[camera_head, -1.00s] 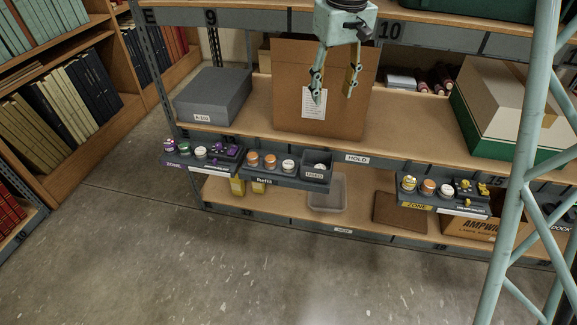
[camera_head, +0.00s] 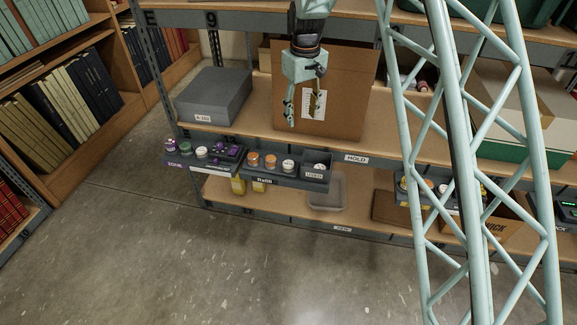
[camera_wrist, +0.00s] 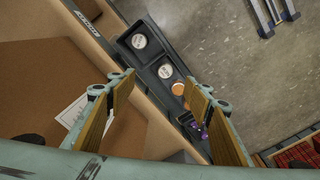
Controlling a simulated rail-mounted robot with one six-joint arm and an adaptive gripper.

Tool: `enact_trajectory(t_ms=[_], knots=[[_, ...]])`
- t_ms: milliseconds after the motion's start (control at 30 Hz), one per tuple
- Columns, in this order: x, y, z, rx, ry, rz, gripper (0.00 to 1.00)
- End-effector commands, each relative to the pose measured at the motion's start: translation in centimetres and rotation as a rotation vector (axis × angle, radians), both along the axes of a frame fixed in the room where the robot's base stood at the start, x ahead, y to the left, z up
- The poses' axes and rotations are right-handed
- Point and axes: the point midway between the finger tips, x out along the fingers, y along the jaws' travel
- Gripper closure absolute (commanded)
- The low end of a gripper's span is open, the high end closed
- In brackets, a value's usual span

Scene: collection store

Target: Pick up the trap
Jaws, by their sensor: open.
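I cannot single out one thing as the trap by its look. Small purple pieces (camera_head: 228,152) lie in compartments at the right of the left tray (camera_head: 200,170); a few purple bits (camera_wrist: 201,131) show in the wrist view. The "Refill" tray (camera_head: 262,181) beside it holds orange-topped jars (camera_head: 270,161) and a white-topped jar (camera_head: 288,166), with another white round thing (camera_head: 319,168) in its right compartment. My gripper (camera_head: 302,119) is open and empty, in front of the large brown box and above the Refill tray. In the wrist view its fingers (camera_wrist: 160,80) straddle the tray row.
The large brown box (camera_head: 345,110) stands behind my gripper, with a grey box (camera_head: 213,95) to its left. A clear bin (camera_head: 326,192) is on the lower shelf. My lattice column hides much of the right tray (camera_head: 412,198). The floor in front (camera_head: 230,260) is clear.

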Motion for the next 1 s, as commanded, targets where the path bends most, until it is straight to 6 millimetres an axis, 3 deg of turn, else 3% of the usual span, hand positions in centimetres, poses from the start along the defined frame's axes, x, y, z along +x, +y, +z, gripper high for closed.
enact_trajectory(t_ms=[400,600,800,1000], knots=[[3.1,3.4,-8.5,-0.010,0.033,0.068,0.53],[3.9,4.6,-11.6,-0.014,0.045,0.092,0.53],[4.2,5.2,-13.1,-0.015,0.049,0.105,0.53],[4.3,5.3,-13.4,-0.015,0.050,0.107,0.53]])
